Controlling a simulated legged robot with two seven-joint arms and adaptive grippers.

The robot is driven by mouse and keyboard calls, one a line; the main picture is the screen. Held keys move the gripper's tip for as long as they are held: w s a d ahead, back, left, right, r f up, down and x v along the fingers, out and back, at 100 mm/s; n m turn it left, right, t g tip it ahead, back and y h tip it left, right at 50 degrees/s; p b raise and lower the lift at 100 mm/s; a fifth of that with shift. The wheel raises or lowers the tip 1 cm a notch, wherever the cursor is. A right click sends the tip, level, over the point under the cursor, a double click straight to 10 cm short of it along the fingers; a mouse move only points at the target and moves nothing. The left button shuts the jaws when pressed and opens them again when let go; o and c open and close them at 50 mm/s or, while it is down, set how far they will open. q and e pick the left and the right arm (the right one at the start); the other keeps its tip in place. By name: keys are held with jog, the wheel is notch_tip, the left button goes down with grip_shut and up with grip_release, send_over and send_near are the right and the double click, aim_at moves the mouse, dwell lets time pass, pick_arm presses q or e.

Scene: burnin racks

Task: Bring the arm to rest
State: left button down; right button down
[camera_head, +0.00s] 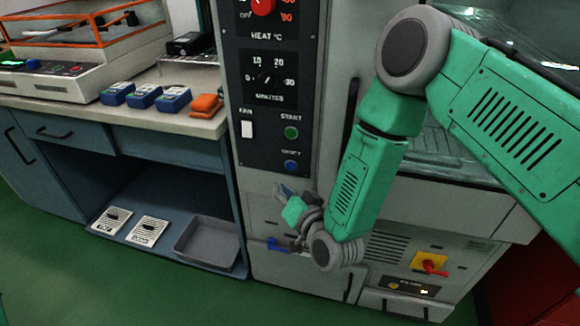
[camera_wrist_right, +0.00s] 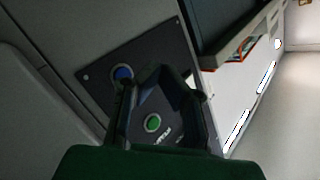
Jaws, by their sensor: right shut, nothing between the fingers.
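My green right arm (camera_head: 365,165) comes in from the right and hangs down in front of the grey oven cabinet. Its right gripper (camera_head: 283,190) is small in the head view, just below the control panel (camera_head: 275,75) and its blue button (camera_head: 291,165). In the right wrist view the dark fingers of the right gripper (camera_wrist_right: 163,75) are shut and empty. They frame the green button (camera_wrist_right: 153,123), and the blue button (camera_wrist_right: 122,74) lies beside them. I cannot tell how far the fingers are from the panel. My left gripper is not in view.
A bench (camera_head: 180,124) at the left holds several blue devices (camera_head: 143,96), an orange item (camera_head: 206,105) and an orange-framed box (camera_head: 85,28). A grey tray (camera_head: 207,243) lies on the lower shelf. A red-and-yellow switch (camera_head: 430,263) is low on the cabinet. Green floor is clear in front.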

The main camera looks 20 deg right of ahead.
dwell(0.5)
jog(key=s+d+f+n+g+p, duration=0.4)
jog(key=s+f+g, duration=0.5)
jog(key=s, duration=0.6)
jog(key=s+d+f+n+g+h, duration=0.1)
jog(key=s+d+g, duration=0.2)
jog(key=s, duration=0.6)
jog(key=s+d+f+g+h, duration=0.1)
jog(key=s+d, duration=0.4)
jog(key=s, duration=0.5)
jog(key=shift+s+d+n+g+h, duration=0.35)
jog(key=shift+g+h, duration=0.25)
jog(key=shift+g, duration=0.6)
jog(key=shift+a, duration=0.1)
